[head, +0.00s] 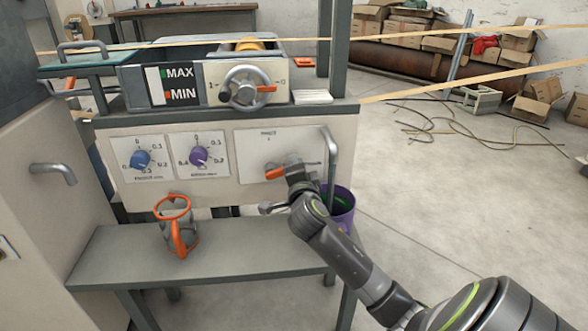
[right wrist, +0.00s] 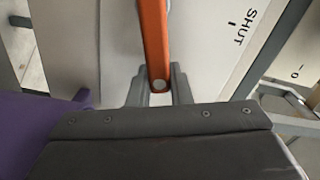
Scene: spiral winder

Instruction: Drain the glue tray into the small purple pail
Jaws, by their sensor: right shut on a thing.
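The glue tray (head: 208,75) is the grey box on top of the machine, with a MAX/MIN gauge (head: 172,84) on its front. My right gripper (head: 290,174) is at the lower right panel, shut on an orange lever (head: 274,174). My left gripper is out of view.
A handwheel (head: 248,87) is on the tray front. Blue (head: 141,158) and purple (head: 199,155) knobs sit on the panels. An orange-and-grey can-like object (head: 177,226) stands on the bench (head: 118,262).

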